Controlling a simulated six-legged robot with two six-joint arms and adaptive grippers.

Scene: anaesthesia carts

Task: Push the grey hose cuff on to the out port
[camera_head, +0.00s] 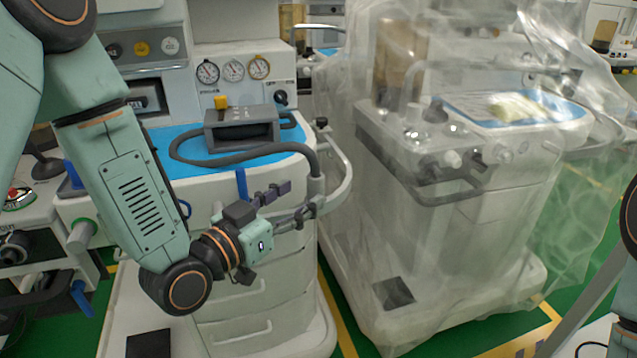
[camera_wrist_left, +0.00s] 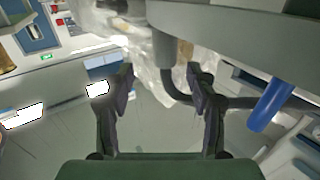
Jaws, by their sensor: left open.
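The grey hose (camera_head: 235,158) lies in a loop over the blue top of the left cart and bends down at its right edge. It ends in the grey cuff (camera_head: 317,186), which hangs upright by the pale rail. My left gripper (camera_head: 302,197) is open, its fingers beside the cuff. In the left wrist view the open left gripper (camera_wrist_left: 160,85) has the cuff (camera_wrist_left: 166,48) in line with the gap between its fingers, with nothing clamped. The hose (camera_wrist_left: 178,88) curves away to the right there. My right gripper is out of view.
The pale rail (camera_head: 344,170) curves around the cart's right corner close to the left gripper. A grey box (camera_head: 241,128) stands on the blue top (camera_head: 190,143). A second cart under clear plastic (camera_head: 450,230) stands close on the right.

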